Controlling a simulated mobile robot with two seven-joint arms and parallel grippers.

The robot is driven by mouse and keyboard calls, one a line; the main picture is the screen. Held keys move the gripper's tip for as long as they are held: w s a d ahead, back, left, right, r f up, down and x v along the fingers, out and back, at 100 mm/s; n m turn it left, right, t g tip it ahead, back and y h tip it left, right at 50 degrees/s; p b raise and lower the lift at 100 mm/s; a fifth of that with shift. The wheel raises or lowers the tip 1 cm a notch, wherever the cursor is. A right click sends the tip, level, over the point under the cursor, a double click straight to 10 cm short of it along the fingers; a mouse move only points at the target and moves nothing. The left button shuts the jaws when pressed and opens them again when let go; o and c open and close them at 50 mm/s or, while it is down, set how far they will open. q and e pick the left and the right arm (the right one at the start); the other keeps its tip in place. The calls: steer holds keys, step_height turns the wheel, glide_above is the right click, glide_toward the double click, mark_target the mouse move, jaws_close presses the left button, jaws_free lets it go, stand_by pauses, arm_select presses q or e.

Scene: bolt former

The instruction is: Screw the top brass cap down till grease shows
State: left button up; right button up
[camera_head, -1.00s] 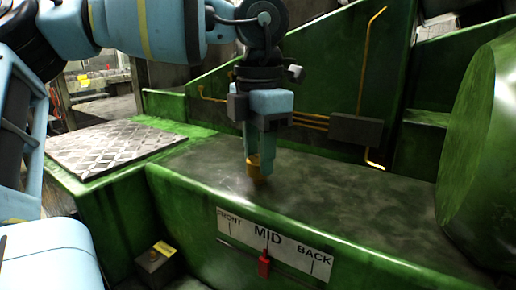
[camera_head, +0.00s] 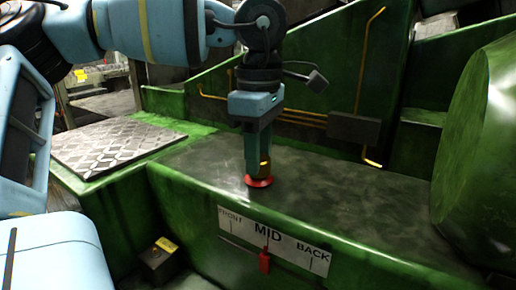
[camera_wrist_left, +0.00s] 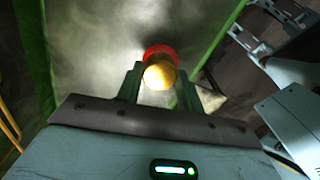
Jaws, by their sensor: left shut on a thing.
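My left gripper (camera_head: 259,168) points straight down onto the top of the green machine bed and is shut on the brass cap (camera_head: 265,165). Its fingers hide most of the cap in the head view. In the left wrist view the round yellow cap (camera_wrist_left: 159,76) sits between the two fingers. A red ring of grease (camera_head: 259,182) shows around the cap's foot on the bed; it also shows behind the cap in the left wrist view (camera_wrist_left: 157,49). My right gripper is not in view.
A plate labelled FRONT, MID, BACK (camera_head: 232,229) with a red pointer (camera_head: 264,261) is on the front face. A large green drum (camera_head: 487,150) stands at right, a grey junction box (camera_head: 354,129) behind. A diamond-plate panel (camera_head: 115,146) lies at left. The bed right of the gripper is clear.

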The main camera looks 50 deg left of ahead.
arm_select(q)
steer(key=shift+m, duration=0.9)
steer(key=o, duration=1)
steer(key=shift+r, duration=3.95)
steer(key=shift+f, duration=0.1)
